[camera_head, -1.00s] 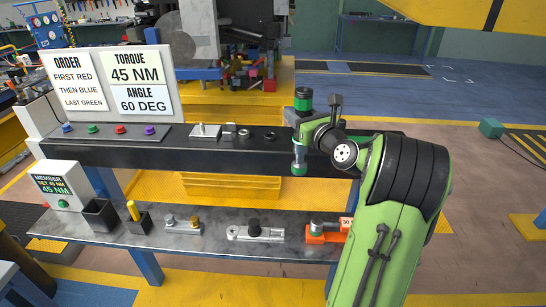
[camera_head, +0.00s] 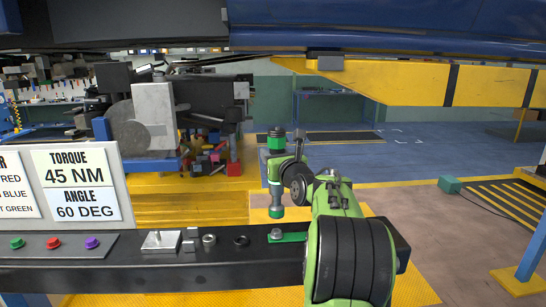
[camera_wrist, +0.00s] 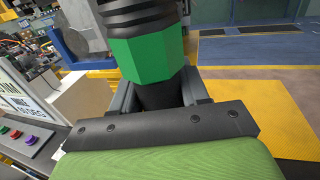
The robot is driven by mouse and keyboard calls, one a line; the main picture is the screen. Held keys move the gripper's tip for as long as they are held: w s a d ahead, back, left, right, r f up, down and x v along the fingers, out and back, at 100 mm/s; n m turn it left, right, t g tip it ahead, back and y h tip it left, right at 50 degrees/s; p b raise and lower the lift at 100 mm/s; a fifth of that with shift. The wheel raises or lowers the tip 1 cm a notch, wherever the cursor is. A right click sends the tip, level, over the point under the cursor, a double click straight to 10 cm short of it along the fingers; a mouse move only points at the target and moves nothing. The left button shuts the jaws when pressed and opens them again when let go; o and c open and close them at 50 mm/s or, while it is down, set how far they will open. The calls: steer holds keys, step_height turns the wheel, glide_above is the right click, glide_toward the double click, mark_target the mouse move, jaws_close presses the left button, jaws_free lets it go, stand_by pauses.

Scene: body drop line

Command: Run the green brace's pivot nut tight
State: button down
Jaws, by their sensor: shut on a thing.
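My gripper (camera_head: 281,168) is shut on an upright driver tool (camera_head: 275,190) with a black top, green bands and a grey body. In the wrist view the tool's green hexagonal band (camera_wrist: 148,57) stands between the jaws. The green brace (camera_head: 292,237) lies on the dark beam, with a grey pivot nut (camera_head: 277,233) at its left end. The tool's green lower end appears just above the nut, with a small gap in the picture. My arm hides the brace's right part.
The dark beam (camera_head: 130,276) carries a plate with a stud (camera_head: 160,241), small blocks, a nut (camera_head: 209,240) and a dark ring (camera_head: 241,241). Coloured buttons (camera_head: 54,242) and a torque sign (camera_head: 76,184) stand left. A blue body (camera_head: 400,28) and yellow beam (camera_head: 390,88) hang overhead.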

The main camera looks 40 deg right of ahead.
steer(key=shift+s+a+r, duration=0.15)
steer(key=shift+s+r, duration=0.05)
steer(key=shift+s, duration=0.05)
steer(key=shift+w+d+f, duration=0.2)
steer(key=shift+w+f, duration=0.05)
steer(key=shift+w, duration=0.15)
step_height(320, 180, down, 5)
steer(key=b, duration=0.4)
steer(key=shift+s+f, duration=0.1)
steer(key=shift+s+a, duration=0.1)
steer(key=shift+r+p, duration=0.55)
steer(key=shift+p, duration=0.1)
steer(key=shift+f, duration=0.3)
